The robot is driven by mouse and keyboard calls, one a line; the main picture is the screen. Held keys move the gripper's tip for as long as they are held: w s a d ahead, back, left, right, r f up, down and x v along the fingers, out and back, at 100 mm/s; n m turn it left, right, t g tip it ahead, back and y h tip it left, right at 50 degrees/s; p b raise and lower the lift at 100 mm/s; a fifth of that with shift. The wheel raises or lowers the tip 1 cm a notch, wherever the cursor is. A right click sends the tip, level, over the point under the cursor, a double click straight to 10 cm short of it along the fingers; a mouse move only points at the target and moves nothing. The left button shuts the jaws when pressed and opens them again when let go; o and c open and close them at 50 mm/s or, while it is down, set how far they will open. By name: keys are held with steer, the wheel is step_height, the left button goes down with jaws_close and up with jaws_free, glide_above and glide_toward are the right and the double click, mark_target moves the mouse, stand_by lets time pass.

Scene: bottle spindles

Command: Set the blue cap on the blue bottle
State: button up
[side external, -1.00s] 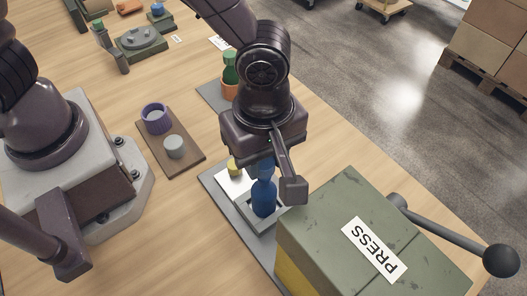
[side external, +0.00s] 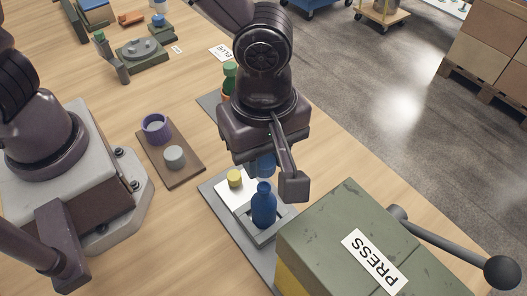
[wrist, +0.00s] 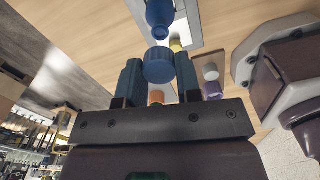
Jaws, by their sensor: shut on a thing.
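My gripper (side external: 266,158) is shut on the blue cap (side external: 266,168), which hangs just under the jaws. In the wrist view the cap (wrist: 158,66) sits between the two fingertips, and the blue bottle (wrist: 159,14) stands beyond it with its neck toward the cap. In the side view the blue bottle (side external: 263,207) stands upright in a grey holder, its neck bare. The cap is above and slightly behind the neck, apart from it. The gripper hides the upper part of the cap.
The green press (side external: 345,230) with its lever stands close at the right front. A yellow cap (side external: 235,178) is on a white card behind the bottle. A green bottle (side external: 229,72) stands behind my gripper.

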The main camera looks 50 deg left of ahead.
mark_target(264, 186)
steer(key=m, duration=0.8)
steer(key=shift+d+m, duration=0.1)
steer(key=shift+m, duration=0.2)
steer(key=shift+f, duration=1.5)
steer(key=shift+f, duration=0.25)
steer(key=shift+f, duration=0.85)
steer(key=o, duration=1)
steer(key=shift+c, duration=0.2)
